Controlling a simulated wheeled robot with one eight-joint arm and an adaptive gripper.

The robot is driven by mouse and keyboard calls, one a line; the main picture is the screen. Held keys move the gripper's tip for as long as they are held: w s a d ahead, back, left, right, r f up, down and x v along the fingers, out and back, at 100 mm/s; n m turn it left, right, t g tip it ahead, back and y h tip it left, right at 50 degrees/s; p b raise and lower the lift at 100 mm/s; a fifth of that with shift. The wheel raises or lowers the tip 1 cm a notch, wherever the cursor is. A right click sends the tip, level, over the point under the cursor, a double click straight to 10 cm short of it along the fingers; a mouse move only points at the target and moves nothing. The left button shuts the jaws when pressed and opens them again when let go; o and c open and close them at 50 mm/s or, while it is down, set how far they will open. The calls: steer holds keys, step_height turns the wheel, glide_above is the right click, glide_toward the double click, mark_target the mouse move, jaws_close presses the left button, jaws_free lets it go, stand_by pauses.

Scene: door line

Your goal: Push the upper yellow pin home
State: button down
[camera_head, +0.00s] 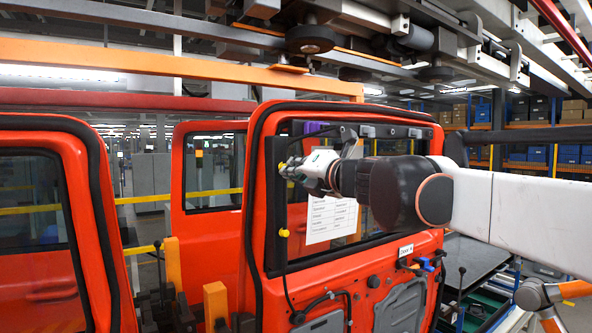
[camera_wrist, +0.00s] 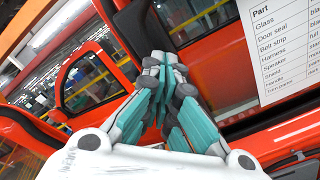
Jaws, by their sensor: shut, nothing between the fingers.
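The upper yellow pin (camera_head: 282,167) shows as a small yellow spot on the black strip along the left edge of the red door's window frame. A lower yellow pin (camera_head: 284,233) sits below it on the same strip. My gripper (camera_head: 291,168) is shut and empty, its tips right at the upper pin from the right; I cannot tell whether they touch it. In the wrist view my gripper (camera_wrist: 160,62) shows its teal fingers closed together. The fingers hide the upper pin in that view. How deep the pin sits cannot be told.
The red door (camera_head: 258,290) carries a paper parts list (camera_head: 330,216) behind my wrist, also in the wrist view (camera_wrist: 285,45). A black cable runs down the door's left side. Other red doors (camera_head: 205,170) stand at left. An overhead rail (camera_head: 180,66) crosses above.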

steer(key=shift+w+a, duration=0.4)
steer(key=shift+w, duration=0.15)
stand_by(1.0)
steer(key=shift+s+d, duration=0.1)
steer(key=v, duration=0.6)
steer(key=shift+s+d+p, duration=0.2)
steer(key=shift+s+p, duration=0.05)
steer(key=shift+p, duration=0.05)
stand_by(0.5)
steer(key=v, duration=1.2)
